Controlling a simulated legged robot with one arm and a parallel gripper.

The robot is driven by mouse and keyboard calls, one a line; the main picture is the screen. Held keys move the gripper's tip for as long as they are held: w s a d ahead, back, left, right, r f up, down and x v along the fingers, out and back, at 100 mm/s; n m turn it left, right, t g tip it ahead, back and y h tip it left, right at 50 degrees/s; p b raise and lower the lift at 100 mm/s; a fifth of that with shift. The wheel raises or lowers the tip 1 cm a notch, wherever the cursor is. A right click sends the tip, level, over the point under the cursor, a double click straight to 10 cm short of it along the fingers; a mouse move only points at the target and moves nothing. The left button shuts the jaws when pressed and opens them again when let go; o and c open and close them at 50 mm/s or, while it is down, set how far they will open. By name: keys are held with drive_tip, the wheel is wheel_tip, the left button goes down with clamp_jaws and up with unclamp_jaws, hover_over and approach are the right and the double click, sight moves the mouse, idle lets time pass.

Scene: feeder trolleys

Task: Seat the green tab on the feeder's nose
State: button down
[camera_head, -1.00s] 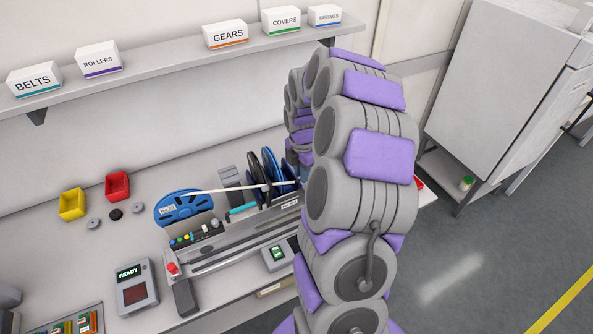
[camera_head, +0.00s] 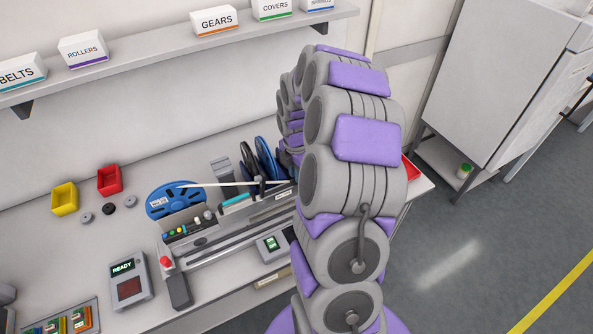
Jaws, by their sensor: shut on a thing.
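The feeder (camera_head: 225,240) is a long grey rail unit lying across the bench, with a blue reel (camera_head: 165,203) at its left end. A pale strip runs from near this reel to the right, towards my arm. A teal piece (camera_head: 236,203) shows on the feeder's upper side; I cannot tell whether it is the green tab. My arm rises in front of the bench and bends away over its right part. My gripper is hidden behind the arm, as is the feeder's right end. I cannot make out the feeder's nose.
Blue and dark reels (camera_head: 266,160) stand behind the feeder. A READY box (camera_head: 130,282), a yellow bin (camera_head: 64,198) and a red bin (camera_head: 110,180) are at left. A shelf (camera_head: 170,56) with labelled boxes runs above. A cabinet (camera_head: 490,80) stands right; the floor before it is clear.

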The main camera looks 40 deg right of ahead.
drive_tip(key=shift+a+r, duration=0.25)
drive_tip(key=shift+a, duration=1.3)
drive_tip(key=shift+d+f, duration=0.2)
drive_tip(key=shift+d, duration=0.45)
drive_tip(key=shift+a+r, duration=0.15)
drive_tip(key=shift+a, duration=0.7)
drive_tip(key=shift+d+p, duration=0.45)
drive_tip(key=shift+d, duration=0.75)
drive_tip(key=shift+s, duration=0.1)
drive_tip(key=shift+d, duration=0.3)
drive_tip(key=shift+a, duration=0.1)
